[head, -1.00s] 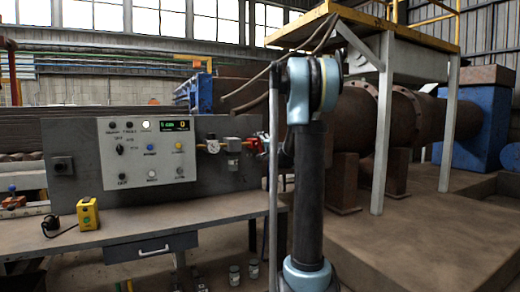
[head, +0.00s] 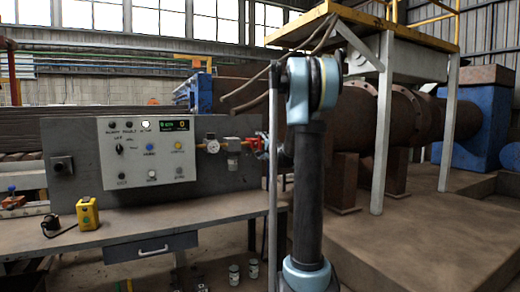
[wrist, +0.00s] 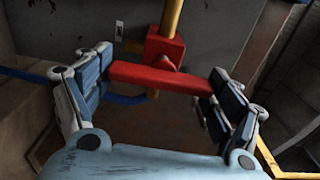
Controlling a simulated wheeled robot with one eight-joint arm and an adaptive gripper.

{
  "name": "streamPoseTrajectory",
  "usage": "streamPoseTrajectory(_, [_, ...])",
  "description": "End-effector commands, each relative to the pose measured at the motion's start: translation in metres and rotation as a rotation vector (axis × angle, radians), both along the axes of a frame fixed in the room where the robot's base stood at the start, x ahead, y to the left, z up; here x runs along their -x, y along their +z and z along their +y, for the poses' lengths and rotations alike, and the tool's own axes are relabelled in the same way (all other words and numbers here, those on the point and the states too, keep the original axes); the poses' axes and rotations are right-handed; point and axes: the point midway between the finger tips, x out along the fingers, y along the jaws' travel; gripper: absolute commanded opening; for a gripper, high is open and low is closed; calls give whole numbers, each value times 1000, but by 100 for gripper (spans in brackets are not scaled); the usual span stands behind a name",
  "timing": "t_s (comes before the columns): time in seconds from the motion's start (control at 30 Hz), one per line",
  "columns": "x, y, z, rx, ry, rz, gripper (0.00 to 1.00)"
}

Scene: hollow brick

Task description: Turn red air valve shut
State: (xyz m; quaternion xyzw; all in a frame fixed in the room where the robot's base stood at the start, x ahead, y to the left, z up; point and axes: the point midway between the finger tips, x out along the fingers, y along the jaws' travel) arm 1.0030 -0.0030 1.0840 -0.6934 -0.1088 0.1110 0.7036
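The red air valve (wrist: 164,48) is in the upper middle of the wrist view, on a yellow pipe (wrist: 172,14). Its red lever (wrist: 155,77) lies roughly crosswise to the pipe. My gripper (wrist: 160,85) is open, with one finger on each side of the lever. The lever's ends come close to both finger pads; I cannot tell if they touch. In the head view the red valve (head: 262,142) shows small at the panel's right edge, partly hidden by my arm. My gripper is mostly hidden behind my arm there.
A control panel (head: 150,152) with buttons and a display stands on the workbench (head: 120,233). A gauge and regulator (head: 212,146) sit left of the valve. A steel platform leg (head: 383,140) stands right of my arm.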

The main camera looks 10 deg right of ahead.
Motion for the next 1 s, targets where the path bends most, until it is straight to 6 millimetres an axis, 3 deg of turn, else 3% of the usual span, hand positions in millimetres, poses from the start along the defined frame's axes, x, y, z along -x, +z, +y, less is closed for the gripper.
streamPoseTrajectory(0.57, [4, 0, -1, 0, 1, 0, 100])
streamPoseTrajectory(1.0, [66, -1, -22, 0, -2, 0, 100])
